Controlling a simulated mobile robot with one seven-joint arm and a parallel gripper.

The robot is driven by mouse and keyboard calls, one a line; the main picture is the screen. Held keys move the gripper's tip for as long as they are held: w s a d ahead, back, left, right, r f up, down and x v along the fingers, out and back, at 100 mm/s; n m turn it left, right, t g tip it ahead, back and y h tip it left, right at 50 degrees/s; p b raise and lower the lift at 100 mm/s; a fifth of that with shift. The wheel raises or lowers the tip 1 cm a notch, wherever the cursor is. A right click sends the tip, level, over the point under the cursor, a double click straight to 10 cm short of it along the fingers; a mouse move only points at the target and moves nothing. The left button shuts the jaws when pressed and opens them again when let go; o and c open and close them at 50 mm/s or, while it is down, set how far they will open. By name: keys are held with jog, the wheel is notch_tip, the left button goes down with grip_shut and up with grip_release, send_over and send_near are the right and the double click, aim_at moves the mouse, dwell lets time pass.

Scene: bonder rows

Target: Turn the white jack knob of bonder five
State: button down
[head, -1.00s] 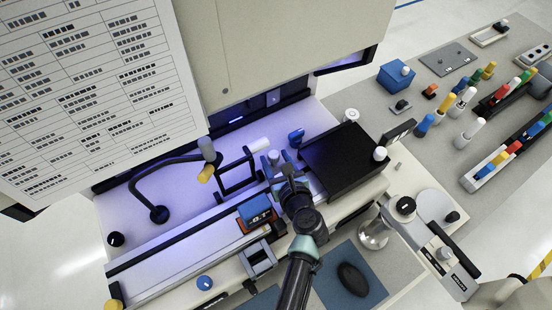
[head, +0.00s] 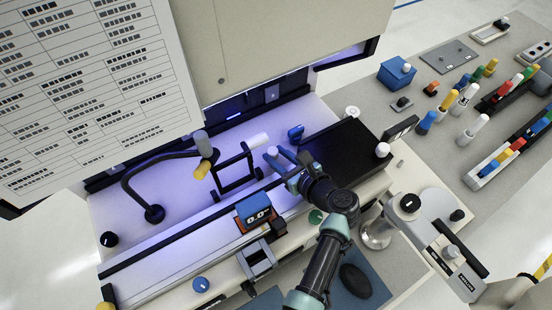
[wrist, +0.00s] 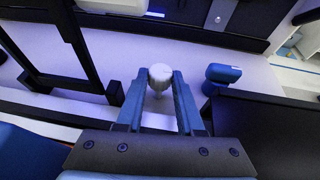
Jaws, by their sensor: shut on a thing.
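The white jack knob (head: 272,151) stands on the bonder's pale deck, left of the black block. In the wrist view the knob (wrist: 160,76) sits between the two blue fingers. My gripper (head: 280,160) is shut on it, reaching in from the lower right; it fills the lower middle of the wrist view (wrist: 158,82). The lower part of the knob's stem is partly hidden by the fingers.
The black block (head: 350,150) is close to the right of my gripper. A black frame with a white roller (head: 236,168) stands to the left. A blue-capped post (wrist: 222,74) is just right of the fingers. A bent black lamp arm (head: 140,175) is farther left.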

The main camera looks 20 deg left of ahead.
jog(key=shift+w+d+n+g+y+b, duration=0.1)
jog(key=shift+n+g+y+b, duration=0.3)
jog(key=shift+n+g, duration=0.45)
jog(key=c, duration=0.5)
grip_release()
jog(key=b+v, duration=0.2)
jog(key=v, duration=1.1)
